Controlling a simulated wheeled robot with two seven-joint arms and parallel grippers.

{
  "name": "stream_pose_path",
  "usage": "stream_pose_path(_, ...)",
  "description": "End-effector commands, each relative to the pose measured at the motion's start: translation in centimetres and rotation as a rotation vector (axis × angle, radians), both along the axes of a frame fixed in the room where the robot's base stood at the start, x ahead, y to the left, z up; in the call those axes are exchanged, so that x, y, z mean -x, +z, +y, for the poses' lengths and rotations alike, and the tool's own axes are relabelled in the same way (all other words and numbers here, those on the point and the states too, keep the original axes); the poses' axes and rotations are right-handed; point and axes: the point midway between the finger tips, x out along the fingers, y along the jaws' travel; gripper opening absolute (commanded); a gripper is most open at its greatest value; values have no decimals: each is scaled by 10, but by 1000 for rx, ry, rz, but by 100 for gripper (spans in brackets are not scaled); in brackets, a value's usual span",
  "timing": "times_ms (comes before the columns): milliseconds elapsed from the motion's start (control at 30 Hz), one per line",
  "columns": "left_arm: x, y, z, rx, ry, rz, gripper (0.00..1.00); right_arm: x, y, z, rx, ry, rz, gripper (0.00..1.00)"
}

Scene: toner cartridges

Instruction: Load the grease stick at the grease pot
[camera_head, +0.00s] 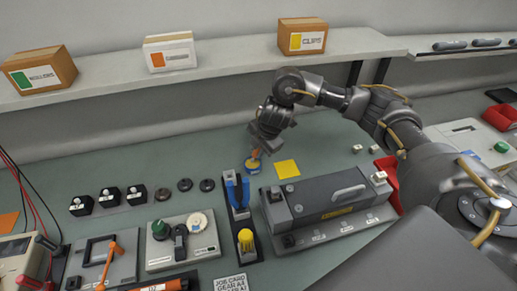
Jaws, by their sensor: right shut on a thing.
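My right gripper (260,140) reaches in from the right and points down over the workbench. It is shut on a small orange stick, the grease stick (255,153), which points downward. I cannot tell whether the stick touches the grease inside. My left gripper is not in view.
A yellow square (287,169) lies right of the pot. Boxes stand on the shelf (220,79) behind. The bench left of the pot is fairly clear.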

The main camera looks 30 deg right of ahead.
Motion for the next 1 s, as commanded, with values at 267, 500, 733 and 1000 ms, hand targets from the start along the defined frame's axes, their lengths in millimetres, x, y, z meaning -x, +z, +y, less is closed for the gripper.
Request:
stream_pose_path(267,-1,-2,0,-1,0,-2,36,0,-4,0,0,0,0,0)
stream_pose_path(500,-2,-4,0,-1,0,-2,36,0,-6,0,0,0,0,0)
stream_pose_path(733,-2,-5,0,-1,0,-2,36,0,-9,0,0,0,0,0)
stream_pose_path(1000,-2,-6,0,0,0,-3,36,0,-10,0,0,0,0,0)
